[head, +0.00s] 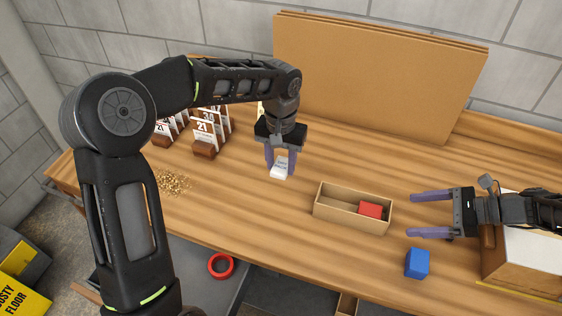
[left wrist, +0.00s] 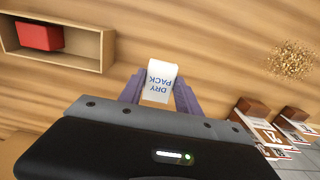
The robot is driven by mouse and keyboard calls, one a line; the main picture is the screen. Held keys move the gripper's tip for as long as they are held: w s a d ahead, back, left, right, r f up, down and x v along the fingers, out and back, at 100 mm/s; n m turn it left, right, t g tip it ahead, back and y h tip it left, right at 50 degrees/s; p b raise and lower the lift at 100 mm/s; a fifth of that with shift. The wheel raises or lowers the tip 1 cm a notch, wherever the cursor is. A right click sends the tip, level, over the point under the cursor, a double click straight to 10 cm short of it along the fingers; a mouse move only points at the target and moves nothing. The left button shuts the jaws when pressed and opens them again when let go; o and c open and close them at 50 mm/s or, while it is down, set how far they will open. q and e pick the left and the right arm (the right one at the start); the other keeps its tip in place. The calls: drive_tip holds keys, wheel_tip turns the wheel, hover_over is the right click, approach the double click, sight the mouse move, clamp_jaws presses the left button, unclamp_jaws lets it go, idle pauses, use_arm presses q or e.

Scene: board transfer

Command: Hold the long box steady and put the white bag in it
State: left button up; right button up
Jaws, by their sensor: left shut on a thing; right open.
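The white bag (head: 280,169) is between the purple fingers of my left gripper (head: 280,158), which is shut on it. In the left wrist view the bag (left wrist: 160,82) shows blue "DRY PACK" lettering. The long box (head: 343,215) is an open cardboard box on the table, to the right of the bag. A red block (head: 371,209) lies inside its right end. The box also shows at the upper left of the left wrist view (left wrist: 85,62). My right gripper (head: 430,216) is open and empty, to the right of the box and apart from it.
A blue block (head: 417,263) stands at the front right, beside a larger carton (head: 520,262). Brown blocks with printed cards (head: 206,146) and a pile of small grains (head: 173,182) are at the left. Large cardboard sheets (head: 375,75) lean at the back.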

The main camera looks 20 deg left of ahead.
sight(281, 167)
use_arm(q)
drive_tip(key=shift+f+b, duration=1.75)
drive_tip(key=shift+f, duration=0.1)
use_arm(e)
drive_tip(key=shift+x, duration=4.8)
drive_tip(key=c, duration=0.9)
use_arm(q)
drive_tip(key=d+r+m, duration=0.3)
drive_tip(key=d+m, duration=0.4)
drive_tip(key=m, duration=0.2)
drive_tip(key=d+r+m, duration=0.3)
drive_tip(key=d+m, duration=0.4)
drive_tip(key=m, duration=0.2)
drive_tip(key=shift+s+d, duration=0.35)
drive_tip(key=shift+d, duration=0.05)
